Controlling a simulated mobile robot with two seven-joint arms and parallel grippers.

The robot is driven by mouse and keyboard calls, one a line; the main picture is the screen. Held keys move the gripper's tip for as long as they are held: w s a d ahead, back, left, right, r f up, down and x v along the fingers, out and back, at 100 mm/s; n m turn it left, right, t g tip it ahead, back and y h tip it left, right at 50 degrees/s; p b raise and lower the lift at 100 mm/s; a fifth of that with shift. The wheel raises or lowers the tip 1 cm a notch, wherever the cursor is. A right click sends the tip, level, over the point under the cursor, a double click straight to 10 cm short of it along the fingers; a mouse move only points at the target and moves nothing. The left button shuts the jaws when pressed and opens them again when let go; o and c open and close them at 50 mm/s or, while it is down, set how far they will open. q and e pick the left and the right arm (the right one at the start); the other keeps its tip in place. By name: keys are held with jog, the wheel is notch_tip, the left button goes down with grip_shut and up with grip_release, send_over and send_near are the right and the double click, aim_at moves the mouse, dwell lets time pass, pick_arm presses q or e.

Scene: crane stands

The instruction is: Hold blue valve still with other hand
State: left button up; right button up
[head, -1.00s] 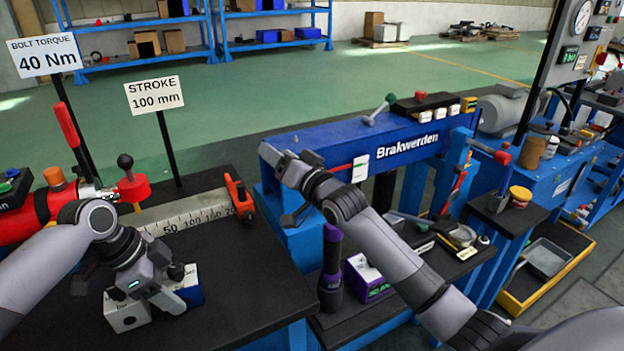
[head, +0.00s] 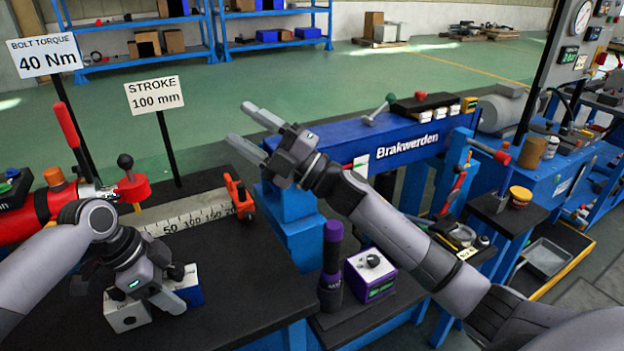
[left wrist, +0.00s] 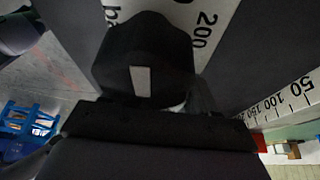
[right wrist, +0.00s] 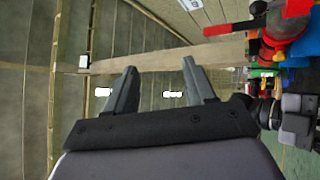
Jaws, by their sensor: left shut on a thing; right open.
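The blue valve (head: 190,290), a small box with a white face and a blue side, stands on the black bench top at the lower left of the head view. My left gripper (head: 155,285) is over it and shut on its black knob. The knob (left wrist: 143,60) fills the middle of the left wrist view, with a white mark on it and a printed white scale face (left wrist: 208,15) behind. The fingers hide much of the valve. My right gripper (head: 240,124) is open and empty, up in the air right of the stroke sign.
A red cylinder tool (head: 45,205) and a stroke scale (head: 195,215) lie behind the valve. A purple valve box (head: 370,280) and a dark torch-like tool (head: 331,265) stand on a lower shelf. The black bench top (head: 235,275) is clear right of the valve.

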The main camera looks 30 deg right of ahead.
aim_at(181, 264)
jog(key=s+a+f+n+g+h, duration=0.3)
jog(key=f+n+g, duration=0.4)
jog(key=n, duration=0.6)
jog(key=s+a+f+n+g, duration=0.2)
jog(key=s+f+n+g, duration=0.45)
jog(key=n, duration=0.75)
jog(key=shift+g, duration=0.25)
jog(key=x, duration=1.2)
jog(key=shift+w, duration=0.45)
jog(key=shift+w+a+f, duration=0.1)
jog(key=shift+w+f, duration=0.05)
jog(key=shift+w, duration=0.1)
jog(key=shift+w+n+g, duration=0.15)
jog(key=shift+n+g, duration=1.95)
jog(key=shift+g, duration=0.4)
jog(key=w+d+r+m+t, duration=0.1)
jog(key=w+d+m+t, duration=0.1)
jog(key=d+m+t, duration=0.4)
jog(key=w+d+r+m+t+h, duration=0.1)
jog(key=w+d+m+t, duration=0.2)
jog(key=d, duration=1)
jog(key=w+d+r+m+t+h, duration=0.1)
jog(key=w+d+m+t, duration=0.1)
jog(key=d+m+t, duration=0.7)
jog(key=m, duration=0.3)
jog(key=shift+w+d+r, duration=0.25)
jog(key=shift+d, duration=0.15)
